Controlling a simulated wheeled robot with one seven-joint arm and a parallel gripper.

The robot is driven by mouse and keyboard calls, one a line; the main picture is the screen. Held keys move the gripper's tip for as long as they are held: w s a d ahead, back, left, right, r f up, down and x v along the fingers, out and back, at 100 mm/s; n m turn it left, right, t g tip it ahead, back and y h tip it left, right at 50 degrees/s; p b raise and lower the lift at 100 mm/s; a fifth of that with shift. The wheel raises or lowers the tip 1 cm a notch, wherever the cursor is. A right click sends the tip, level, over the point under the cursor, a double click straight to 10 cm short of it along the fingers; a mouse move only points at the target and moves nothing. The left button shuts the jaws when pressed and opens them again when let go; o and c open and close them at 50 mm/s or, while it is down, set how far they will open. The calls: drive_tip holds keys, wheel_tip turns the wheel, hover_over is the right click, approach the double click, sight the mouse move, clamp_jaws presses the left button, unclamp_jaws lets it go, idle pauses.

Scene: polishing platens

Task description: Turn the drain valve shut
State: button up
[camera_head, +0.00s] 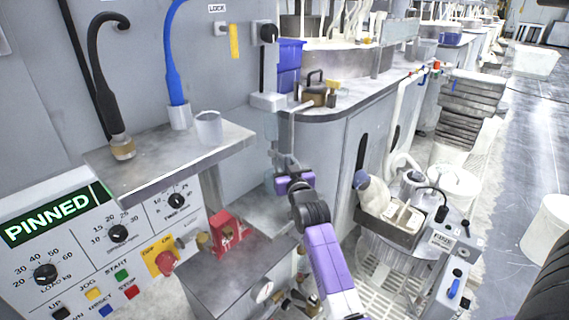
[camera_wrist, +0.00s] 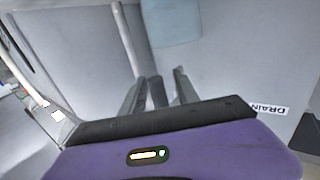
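The DRAIN label (camera_wrist: 268,110) shows upside down on the grey wall, right of my gripper in the wrist view. My gripper (camera_wrist: 158,88) is open there, its two grey fingers pointing at the wall. A dark grey upright piece (camera_wrist: 156,93), possibly the drain valve's handle, shows between the fingers with small gaps at its sides. I cannot tell whether it touches them, and its lower end is hidden by the gripper body. In the head view my gripper (camera_head: 283,163) is beside the grey cabinet, below a white box; the valve cannot be made out clearly.
A thin pipe (camera_wrist: 124,38) runs down towards the fingers in the wrist view. A grey shelf (camera_head: 165,170) with a clear cup stands left of the arm. A red lockout piece (camera_head: 227,232) sits on the lower ledge. A cart (camera_head: 395,232) with bottles stands right.

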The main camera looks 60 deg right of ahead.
clamp_jaws()
drive_tip(key=shift+r+p, duration=0.1)
drive_tip(key=shift+p, duration=0.3)
drive_tip(key=shift+w+a+r+m+g+y+p, duration=0.2)
drive_tip(key=shift+a+m+y+p, duration=0.55)
drive_tip(key=shift+m+y+p, duration=1.85)
drive_tip(key=shift+w+a+r+m+g+y+p, duration=0.2)
drive_tip(key=shift+a+m+y+p, duration=0.8)
drive_tip(key=shift+p, duration=3.15)
drive_tip(key=shift+w+a+r+m+g+y+p, duration=0.1)
drive_tip(key=shift+a+r+m+g+y+p, duration=0.3)
drive_tip(key=shift+m+y+p, duration=2.2)
drive_tip(key=shift+a+f+n+h+p, duration=0.2)
drive_tip(key=shift+n+h+p, duration=0.3)
drive_tip(key=shift+h+p, duration=0.4)
